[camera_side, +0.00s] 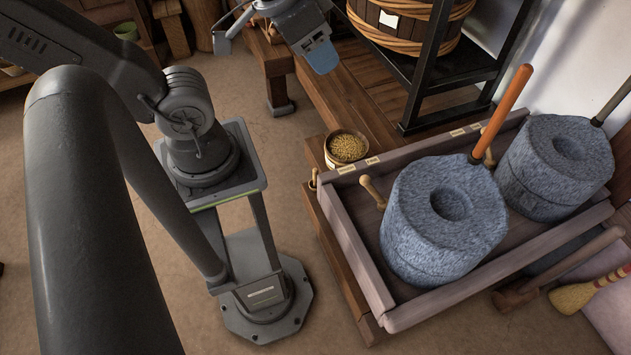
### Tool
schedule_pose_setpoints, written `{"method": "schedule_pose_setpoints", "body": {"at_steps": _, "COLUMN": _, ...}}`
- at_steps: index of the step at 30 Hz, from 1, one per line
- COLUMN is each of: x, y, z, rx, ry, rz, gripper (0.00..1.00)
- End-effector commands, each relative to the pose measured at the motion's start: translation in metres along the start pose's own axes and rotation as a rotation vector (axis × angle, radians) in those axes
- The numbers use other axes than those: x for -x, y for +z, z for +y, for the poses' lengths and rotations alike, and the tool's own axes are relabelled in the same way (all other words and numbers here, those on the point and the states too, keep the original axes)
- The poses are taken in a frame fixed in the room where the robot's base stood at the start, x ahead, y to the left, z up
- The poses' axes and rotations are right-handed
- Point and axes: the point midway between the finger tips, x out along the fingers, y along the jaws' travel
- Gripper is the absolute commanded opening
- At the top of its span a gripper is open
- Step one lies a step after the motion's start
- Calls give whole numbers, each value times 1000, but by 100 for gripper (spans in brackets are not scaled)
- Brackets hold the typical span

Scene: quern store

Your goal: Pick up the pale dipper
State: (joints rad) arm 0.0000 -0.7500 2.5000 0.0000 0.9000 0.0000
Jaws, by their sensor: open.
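A pale wooden piece with a rounded end (372,190) leans at the inner left side of the wooden tray, beside the near grey millstone. It may be the dipper, but I cannot tell for sure; its lower end is hard to make out. A smaller pale wooden piece (313,179) shows at the outer left edge of the bench, by the grain bowl. My gripper (272,48) is at the top of the picture, above and to the left of both pieces. Its fingers are spread wide, with nothing seen between them.
A round bowl of grain (347,148) stands at the tray's back left corner. Two heavy millstones (447,235) fill much of the tray (350,240); an orange handle (503,112) rises from the near one. A black stand (425,90) holds a wooden tub (410,35) behind.

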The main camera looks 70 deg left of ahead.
Motion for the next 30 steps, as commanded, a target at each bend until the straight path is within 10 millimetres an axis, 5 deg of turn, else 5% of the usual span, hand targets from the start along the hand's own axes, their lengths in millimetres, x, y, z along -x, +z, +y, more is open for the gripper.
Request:
{"method": "schedule_pose_setpoints", "body": {"at_steps": 11, "x": -1, "y": -1, "z": 0, "rx": 5, "ry": -1, "rz": -2, "gripper": 50}}
{"method": "schedule_pose_setpoints", "body": {"at_steps": 16, "x": -20, "y": -18, "z": -8, "rx": 96, "ry": -11, "rz": -38, "gripper": 50}}
{"method": "schedule_pose_setpoints", "body": {"at_steps": 24, "x": -100, "y": -62, "z": -48, "rx": 427, "ry": -54, "rz": -132, "gripper": 50}}
{"method": "schedule_pose_setpoints", "body": {"at_steps": 30, "x": -174, "y": -72, "z": -91, "rx": 691, "ry": -102, "rz": -192, "gripper": 50}}
